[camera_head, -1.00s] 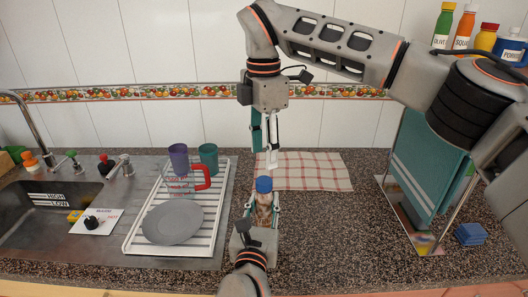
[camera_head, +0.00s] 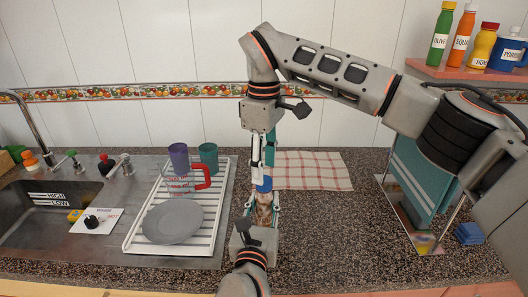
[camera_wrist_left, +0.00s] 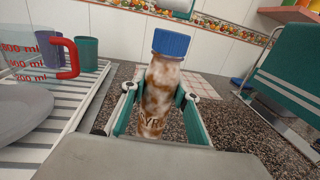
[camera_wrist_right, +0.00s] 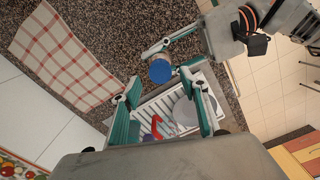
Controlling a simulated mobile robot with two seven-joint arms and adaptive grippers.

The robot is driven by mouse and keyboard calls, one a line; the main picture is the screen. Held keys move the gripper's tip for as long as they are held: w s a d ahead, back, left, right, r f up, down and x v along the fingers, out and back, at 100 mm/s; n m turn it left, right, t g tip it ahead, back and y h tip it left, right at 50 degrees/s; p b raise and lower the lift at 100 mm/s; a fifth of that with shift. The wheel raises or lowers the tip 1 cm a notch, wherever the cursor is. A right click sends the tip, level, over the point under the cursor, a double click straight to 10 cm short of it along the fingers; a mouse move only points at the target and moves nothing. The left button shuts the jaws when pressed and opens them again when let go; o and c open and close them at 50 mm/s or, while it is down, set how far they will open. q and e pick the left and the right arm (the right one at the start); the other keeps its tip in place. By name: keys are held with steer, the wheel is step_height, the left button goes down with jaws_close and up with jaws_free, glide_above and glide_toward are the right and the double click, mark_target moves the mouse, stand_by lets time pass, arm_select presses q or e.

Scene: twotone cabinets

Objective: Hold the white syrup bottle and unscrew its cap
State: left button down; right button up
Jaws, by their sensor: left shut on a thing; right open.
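The syrup bottle (camera_wrist_left: 158,88) stands upright in the left wrist view, whitish with brown marbling, part of a label and a blue cap (camera_wrist_left: 171,42). My left gripper (camera_head: 263,208) is shut on the bottle's body from the near side; its fingers flank the bottle in the left wrist view (camera_wrist_left: 160,97). My right gripper (camera_head: 263,172) points down from above at the cap. In the right wrist view my right gripper (camera_wrist_right: 165,92) is open, with the cap (camera_wrist_right: 160,70) seen just beyond the fingertips. Whether a finger touches the cap cannot be told.
Left of the bottle is a white dish rack (camera_head: 135,235) with a grey plate (camera_head: 172,221), cups and a red-handled measuring jug (camera_head: 185,183). A checked cloth (camera_head: 312,171) lies behind right. A teal towel on a rack (camera_head: 425,185) stands right. Counter between is clear.

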steer(key=shift+f, duration=1.85)
